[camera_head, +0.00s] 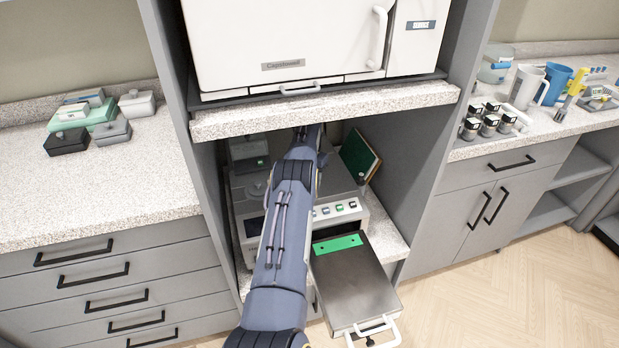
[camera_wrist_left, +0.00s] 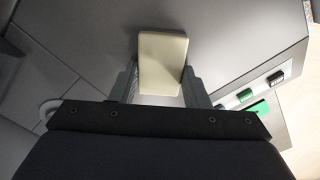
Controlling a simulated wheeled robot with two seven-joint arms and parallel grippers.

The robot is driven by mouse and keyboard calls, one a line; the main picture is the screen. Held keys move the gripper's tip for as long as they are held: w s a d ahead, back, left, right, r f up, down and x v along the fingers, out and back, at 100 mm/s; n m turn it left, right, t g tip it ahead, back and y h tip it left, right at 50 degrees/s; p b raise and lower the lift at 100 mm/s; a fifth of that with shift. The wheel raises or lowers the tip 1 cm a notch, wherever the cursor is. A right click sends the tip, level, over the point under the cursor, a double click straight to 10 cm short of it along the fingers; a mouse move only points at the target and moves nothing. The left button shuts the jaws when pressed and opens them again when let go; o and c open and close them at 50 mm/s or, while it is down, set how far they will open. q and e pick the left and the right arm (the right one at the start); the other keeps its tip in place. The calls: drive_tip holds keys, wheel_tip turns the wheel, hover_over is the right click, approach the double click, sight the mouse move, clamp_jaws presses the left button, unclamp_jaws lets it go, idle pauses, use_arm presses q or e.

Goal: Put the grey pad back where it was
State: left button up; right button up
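A pale, cream-grey pad-like block (camera_wrist_left: 162,62) sits between the two fingers of my left gripper (camera_wrist_left: 161,76) in the left wrist view. The fingers flank it closely on both sides and appear to grip it. I cannot tell for sure that it is the grey pad. In the head view my left arm reaches into the bay under the white autoclave (camera_head: 290,40). Its gripper and the block are hidden there by the shelf edge (camera_head: 330,110) and the arm. My right gripper is in neither view.
A grey machine with buttons (camera_head: 338,209) stands in the bay below my arm. Its metal drawer (camera_head: 352,290), with a green strip, sticks out in front. A green book-like panel (camera_head: 359,155) leans at the back right. Several small boxes (camera_head: 115,131) stand on the left counter.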

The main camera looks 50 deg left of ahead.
use_arm(q)
drive_tip(key=o, duration=0.4)
drive_tip(key=shift+r, duration=3.95)
